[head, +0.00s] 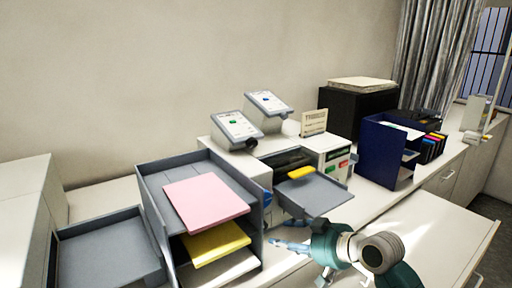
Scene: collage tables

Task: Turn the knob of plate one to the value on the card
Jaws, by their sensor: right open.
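A small beige card (314,122) with printed lines stands upright on the white machine; its text is too small to read. Two tilted display panels, one in front (238,127) and one behind (267,103), sit on top of the machine. My right gripper (285,234) is open and empty, with bluish fingers pointing left, over the white counter in front of the machine's grey tray (315,194). My left gripper is out of view.
A grey shelf unit (150,190) with pink (206,197) and yellow (216,243) sheets stands left of my gripper. A grey tray (108,250) lies further left. A dark blue organizer (376,153) and black box (345,110) stand to the right. The right-hand front surface (430,235) is clear.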

